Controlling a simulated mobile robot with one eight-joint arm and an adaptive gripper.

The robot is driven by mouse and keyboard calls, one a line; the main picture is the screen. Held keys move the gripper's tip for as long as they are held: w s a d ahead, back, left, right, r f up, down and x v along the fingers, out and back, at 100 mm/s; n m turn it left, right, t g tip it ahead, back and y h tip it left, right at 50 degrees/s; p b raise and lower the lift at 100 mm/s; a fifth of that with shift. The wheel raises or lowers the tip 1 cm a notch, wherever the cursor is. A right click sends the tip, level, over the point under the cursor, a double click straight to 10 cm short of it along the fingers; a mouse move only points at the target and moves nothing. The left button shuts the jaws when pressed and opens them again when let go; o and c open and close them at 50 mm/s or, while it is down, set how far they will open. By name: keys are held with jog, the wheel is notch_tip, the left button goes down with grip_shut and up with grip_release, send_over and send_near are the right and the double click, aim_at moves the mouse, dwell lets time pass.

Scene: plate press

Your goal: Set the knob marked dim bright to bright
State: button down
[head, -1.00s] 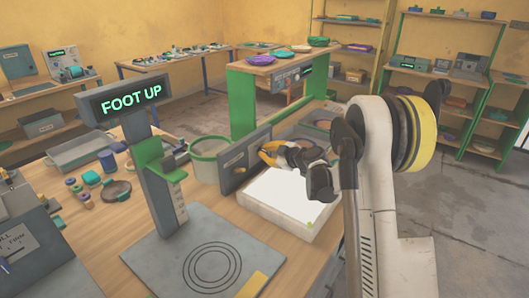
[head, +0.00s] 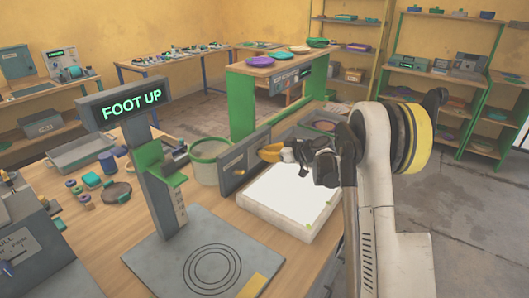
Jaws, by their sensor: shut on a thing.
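A grey upright panel (head: 232,178) with a small brass-coloured plate stands at the back left of a white-topped light box (head: 283,196). My gripper (head: 268,153), with yellow fingers, is at the upper right of the panel's face and is shut on the knob there. The fingers cover the knob, so its pointer and the dim and bright marks cannot be read. The box's top looks white and bright.
A grey post with a "FOOT UP" display (head: 132,103) rises behind a grey plate with rings (head: 190,270). A pale green bucket (head: 209,165) stands close left of the panel. Small pots and spools lie on the left of the wooden table.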

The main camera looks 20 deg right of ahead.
jog(key=shift+w+m+g+y, duration=0.15)
jog(key=shift+m+g+y, duration=0.55)
jog(key=shift+m, duration=0.5)
jog(key=shift+m+y, duration=1)
jog(key=shift+m, duration=0.3)
jog(key=shift+g, duration=0.3)
jog(key=c, duration=1.5)
grip_release()
jog(key=shift+f, duration=0.1)
jog(key=shift+w+a, duration=0.1)
jog(key=shift+w, duration=0.05)
jog(key=shift+d, duration=0.2)
jog(key=v, duration=1.2)
jog(key=shift+a, duration=0.1)
